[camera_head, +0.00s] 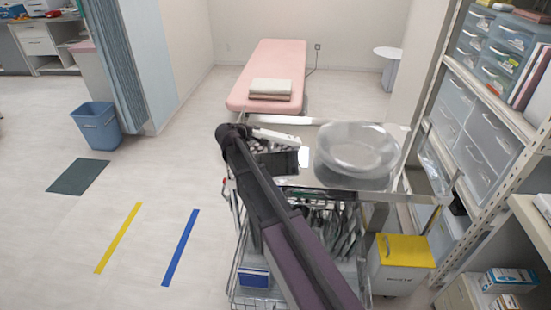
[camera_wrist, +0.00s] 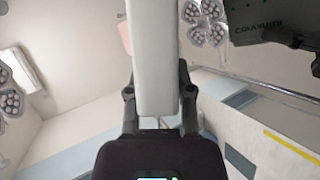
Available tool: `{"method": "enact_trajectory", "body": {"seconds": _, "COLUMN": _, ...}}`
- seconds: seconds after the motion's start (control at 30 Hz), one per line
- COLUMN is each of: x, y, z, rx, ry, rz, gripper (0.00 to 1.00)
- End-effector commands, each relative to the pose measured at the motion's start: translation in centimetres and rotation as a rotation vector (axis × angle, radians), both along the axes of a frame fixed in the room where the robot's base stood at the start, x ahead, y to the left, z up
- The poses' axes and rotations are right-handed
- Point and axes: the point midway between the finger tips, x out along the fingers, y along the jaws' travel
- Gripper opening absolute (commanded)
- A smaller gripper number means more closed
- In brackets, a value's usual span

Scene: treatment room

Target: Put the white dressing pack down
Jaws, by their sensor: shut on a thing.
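The white dressing pack (camera_wrist: 155,55) is a long pale block between the two dark fingers of my gripper (camera_wrist: 158,90) in the wrist view. The fingers press on its two sides. In the head view the pack (camera_head: 276,135) shows as a narrow white strip beside the dark end of my arm, over the left part of the trolley top. My gripper (camera_head: 262,147) is partly hidden there by my arm. I cannot tell whether the pack touches anything below it.
A clear round bowl (camera_head: 357,148) stands on the right of the metal trolley (camera_head: 300,186). A pink treatment bed (camera_head: 275,60) with a folded towel (camera_head: 270,89) is behind. Shelving with drawers (camera_head: 488,140) and a yellow-lidded bin (camera_head: 402,250) stand right. The floor at left is open.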

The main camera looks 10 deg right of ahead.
Motion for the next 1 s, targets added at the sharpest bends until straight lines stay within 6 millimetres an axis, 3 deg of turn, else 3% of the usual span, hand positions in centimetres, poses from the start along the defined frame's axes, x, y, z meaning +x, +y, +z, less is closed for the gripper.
{"method": "enact_trajectory", "body": {"seconds": 0.2, "x": 0.0, "y": -0.03, "z": -1.26, "rx": 0.0, "ry": 0.0, "rz": 0.0, "gripper": 0.0}}
{"method": "enact_trajectory", "body": {"seconds": 0.67, "x": 0.01, "y": -0.03, "z": -1.43, "rx": 0.0, "ry": 0.0, "rz": 0.0, "gripper": 0.0}}
{"method": "enact_trajectory", "body": {"seconds": 0.7, "x": 0.01, "y": -0.03, "z": -1.43, "rx": 0.0, "ry": 0.0, "rz": 0.0, "gripper": 0.39}}
{"method": "enact_trajectory", "body": {"seconds": 0.73, "x": 0.01, "y": -0.03, "z": -1.43, "rx": 0.0, "ry": 0.0, "rz": 0.0, "gripper": 0.48}}
{"method": "enact_trajectory", "body": {"seconds": 0.77, "x": 0.01, "y": -0.03, "z": -1.43, "rx": 0.0, "ry": 0.0, "rz": 0.0, "gripper": 0.53}}
{"method": "enact_trajectory", "body": {"seconds": 1.0, "x": 0.0, "y": -0.02, "z": -1.43, "rx": 0.0, "ry": 0.0, "rz": 0.0, "gripper": 0.53}}
